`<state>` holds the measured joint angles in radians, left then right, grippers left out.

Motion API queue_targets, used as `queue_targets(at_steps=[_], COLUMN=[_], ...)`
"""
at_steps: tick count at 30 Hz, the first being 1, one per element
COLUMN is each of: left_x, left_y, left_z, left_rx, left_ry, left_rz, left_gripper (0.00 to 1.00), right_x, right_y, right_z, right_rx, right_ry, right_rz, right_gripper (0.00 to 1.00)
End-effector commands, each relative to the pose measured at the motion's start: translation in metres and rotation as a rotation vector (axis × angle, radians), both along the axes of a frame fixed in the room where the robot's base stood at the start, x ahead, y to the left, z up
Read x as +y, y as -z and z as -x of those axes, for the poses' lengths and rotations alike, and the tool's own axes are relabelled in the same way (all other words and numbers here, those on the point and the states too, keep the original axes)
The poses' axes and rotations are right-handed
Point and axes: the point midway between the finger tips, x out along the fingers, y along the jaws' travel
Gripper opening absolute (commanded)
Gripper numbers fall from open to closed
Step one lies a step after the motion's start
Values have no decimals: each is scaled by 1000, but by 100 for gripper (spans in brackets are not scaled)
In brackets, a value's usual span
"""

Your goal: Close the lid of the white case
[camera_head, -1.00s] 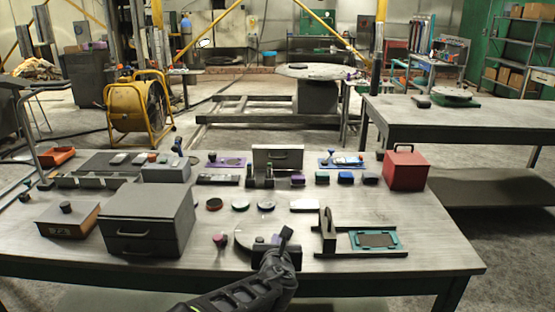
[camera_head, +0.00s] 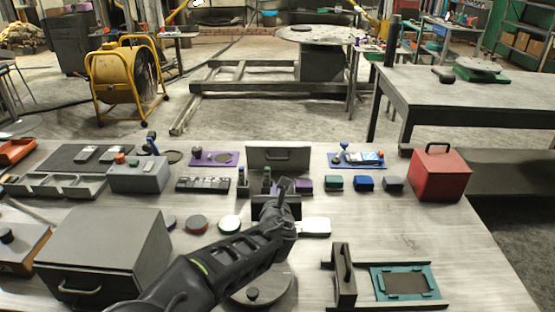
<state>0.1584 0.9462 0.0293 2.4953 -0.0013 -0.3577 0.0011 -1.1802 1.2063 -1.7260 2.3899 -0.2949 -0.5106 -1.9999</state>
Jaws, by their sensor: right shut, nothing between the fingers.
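The body of the case is hard to make out behind small dark items and my gripper. My right gripper (camera_head: 284,187) is shut and empty, in front of the panel and a little below it in the picture. I cannot tell whether it touches anything there. My right arm comes up from the bottom edge. My left gripper is out of view.
A large grey box (camera_head: 105,245) stands at the left front. A red box (camera_head: 440,177) is at the right. Small blocks (camera_head: 363,183) line the back right. A teal-framed plate (camera_head: 404,282) lies at the right front. Bare tabletop (camera_head: 400,225) shows right of centre.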

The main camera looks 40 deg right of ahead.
Motion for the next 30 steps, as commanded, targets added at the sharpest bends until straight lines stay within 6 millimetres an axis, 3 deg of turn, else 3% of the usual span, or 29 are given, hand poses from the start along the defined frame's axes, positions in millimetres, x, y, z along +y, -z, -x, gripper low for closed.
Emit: queue_targets(at_steps=[14,20,30], left_x=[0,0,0], left_y=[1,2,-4], left_z=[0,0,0], left_rx=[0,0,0], left_ry=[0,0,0], left_rz=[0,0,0], left_gripper=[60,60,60], right_x=[-7,-23,-61], right_y=[4,13,29], right_z=[-8,-29,-81], right_rx=[1,2,-2], right_ry=[1,3,2], right_rz=[0,-1,-1], right_gripper=[0,0,0])
